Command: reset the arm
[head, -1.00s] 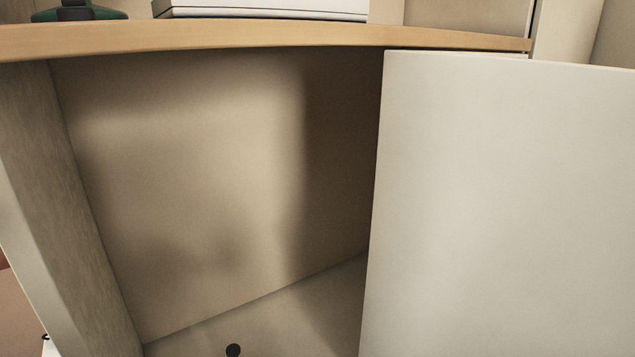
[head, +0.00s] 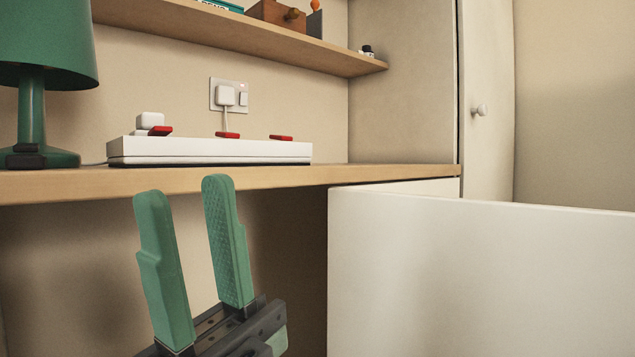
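My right gripper (head: 183,187) shows at the lower left of the head view, with two green fingers pointing up. The fingers are apart, with nothing between them. My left gripper is not in view.
The wooden desktop (head: 400,176) carries a green lamp (head: 40,50) and a white power strip (head: 210,150) with red switches. A white panel (head: 480,275) stands at the lower right. A wooden shelf (head: 270,40) is above, and a wall socket (head: 228,95) behind.

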